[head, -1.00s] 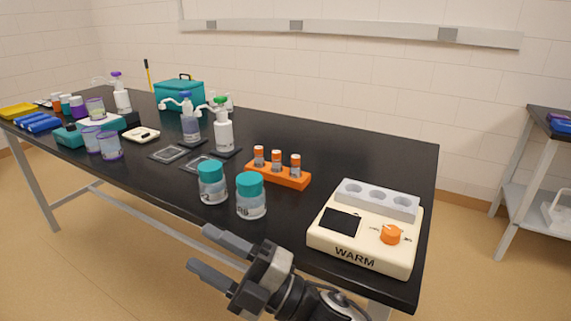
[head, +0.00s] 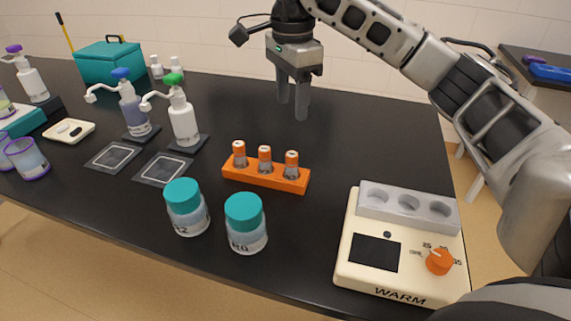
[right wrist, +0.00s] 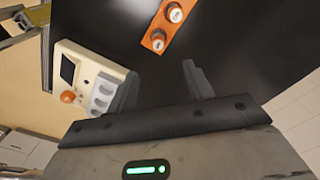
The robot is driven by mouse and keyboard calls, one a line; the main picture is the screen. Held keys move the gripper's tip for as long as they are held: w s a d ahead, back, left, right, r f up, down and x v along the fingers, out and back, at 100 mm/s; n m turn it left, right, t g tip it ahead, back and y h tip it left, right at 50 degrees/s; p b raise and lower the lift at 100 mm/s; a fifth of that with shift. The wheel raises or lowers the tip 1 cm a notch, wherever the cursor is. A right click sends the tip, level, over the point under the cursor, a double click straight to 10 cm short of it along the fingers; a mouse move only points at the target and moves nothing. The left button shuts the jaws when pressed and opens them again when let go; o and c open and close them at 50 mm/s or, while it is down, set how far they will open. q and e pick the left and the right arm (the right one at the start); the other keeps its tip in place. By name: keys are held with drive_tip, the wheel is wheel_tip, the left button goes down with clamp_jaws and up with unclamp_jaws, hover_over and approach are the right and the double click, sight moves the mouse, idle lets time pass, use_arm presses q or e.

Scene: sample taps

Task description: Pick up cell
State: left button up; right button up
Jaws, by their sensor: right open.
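My right gripper (head: 293,102) is open and empty, fingers pointing down, above the table behind the rack. In the right wrist view its fingers (right wrist: 160,86) are apart, with part of the rack (right wrist: 155,40) and two cells beyond them. My left gripper is not in view.
A cream warmer (head: 400,282) with a grey three-hole block stands right of the rack. Two teal-lidded jars (head: 187,208) (head: 246,224) stand in front. Two pump bottles (head: 183,118) (head: 134,108) and dark square pads are left. The table behind the rack is clear.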

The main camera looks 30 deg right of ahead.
sight(292, 154)
wheel_tip(292, 154, down, 8)
drive_tip(key=shift+s+f+p, duration=0.1)
drive_tip(key=shift+s+p, duration=0.05)
drive_tip(key=shift+p, duration=0.25)
wheel_tip(292, 154, down, 5)
drive_tip(key=shift+f+p, duration=0.15)
drive_tip(key=shift+p, duration=0.5)
drive_tip(key=shift+f, duration=0.25)
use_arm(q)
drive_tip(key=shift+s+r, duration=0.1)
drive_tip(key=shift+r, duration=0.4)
use_arm(e)
drive_tip(key=c, duration=0.9)
